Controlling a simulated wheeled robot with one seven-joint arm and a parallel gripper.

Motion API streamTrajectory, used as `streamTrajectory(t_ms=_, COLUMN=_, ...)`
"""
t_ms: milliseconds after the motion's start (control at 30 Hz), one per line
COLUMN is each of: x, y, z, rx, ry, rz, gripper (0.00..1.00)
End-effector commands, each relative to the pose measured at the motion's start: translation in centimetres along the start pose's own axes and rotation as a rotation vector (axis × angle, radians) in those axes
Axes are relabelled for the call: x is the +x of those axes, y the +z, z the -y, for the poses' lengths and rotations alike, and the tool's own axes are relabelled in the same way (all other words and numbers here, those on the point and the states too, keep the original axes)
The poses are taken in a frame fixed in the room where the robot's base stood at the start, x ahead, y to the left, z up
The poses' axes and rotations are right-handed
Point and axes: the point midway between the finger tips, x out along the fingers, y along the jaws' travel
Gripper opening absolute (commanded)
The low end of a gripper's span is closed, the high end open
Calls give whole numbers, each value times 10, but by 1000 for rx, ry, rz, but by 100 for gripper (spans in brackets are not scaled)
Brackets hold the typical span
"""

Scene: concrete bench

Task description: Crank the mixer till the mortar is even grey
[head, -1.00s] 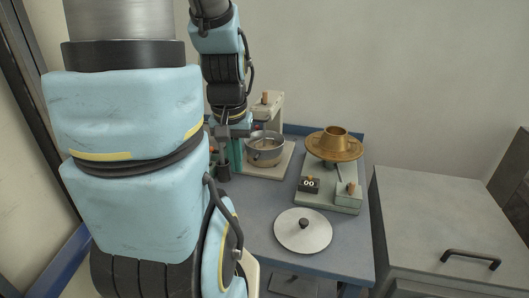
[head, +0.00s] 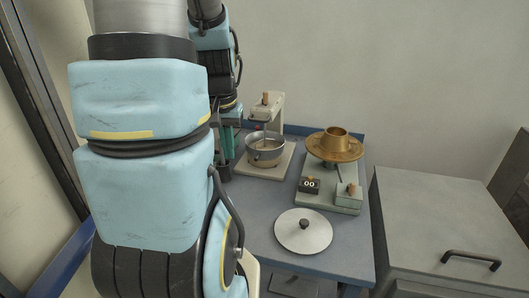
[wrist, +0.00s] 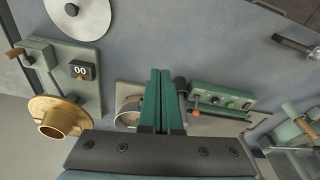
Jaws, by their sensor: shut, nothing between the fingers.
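The mixer (head: 272,103) stands at the back left of the bench, with a cream stand and an orange-brown knob on top. Its grey metal bowl (head: 265,149) sits on a cream base and holds brownish contents; I cannot tell how even their colour is. In the wrist view only part of the bowl (wrist: 128,117) shows, beside and behind my fingers. My gripper (wrist: 161,74) has its two green fingers together, with nothing held. In the head view it is left of the bowl, apart from it and partly hidden by my arm.
A brass dish device (head: 335,153) with a "00" counter (head: 309,185) stands right of the mixer. A round lid (head: 303,232) lies at the front. A green box with knobs (wrist: 221,98) shows in the wrist view. Bare bench lies left of the lid.

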Motion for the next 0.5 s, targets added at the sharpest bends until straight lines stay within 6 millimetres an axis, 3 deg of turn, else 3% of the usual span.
streamTrajectory(t_ms=500, x=3, y=-26, z=-26, rx=4, ry=0, rz=1, gripper=0)
